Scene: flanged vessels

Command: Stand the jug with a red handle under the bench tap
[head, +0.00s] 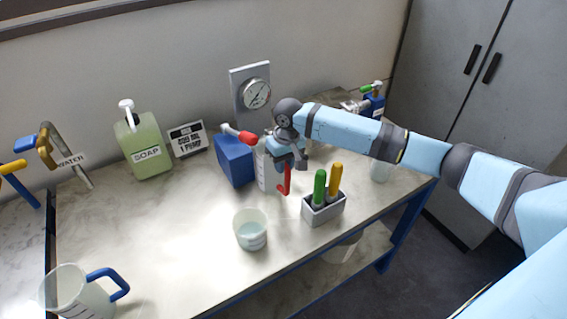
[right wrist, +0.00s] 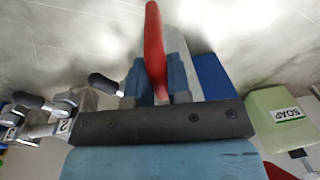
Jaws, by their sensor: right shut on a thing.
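The jug with a red handle (head: 263,170) is a pale, see-through vessel at the back middle of the bench, beside a blue box. Its red handle (head: 286,181) hangs below my right gripper (head: 288,163), which is shut on it. In the right wrist view the red handle (right wrist: 154,45) stands up between the fingers. Part of the jug is hidden by the gripper; I cannot tell whether it touches the bench. A brass tap (head: 45,147) with a blue lever stands at the back left by a WATER sign. My left gripper is not in view.
A blue-handled jug (head: 80,293) stands front left, a clear beaker (head: 250,230) front middle. A grey holder (head: 323,208) with green and yellow handles is to the right. A green soap bottle (head: 144,147) and the blue box (head: 234,158) stand behind. The left-middle bench is clear.

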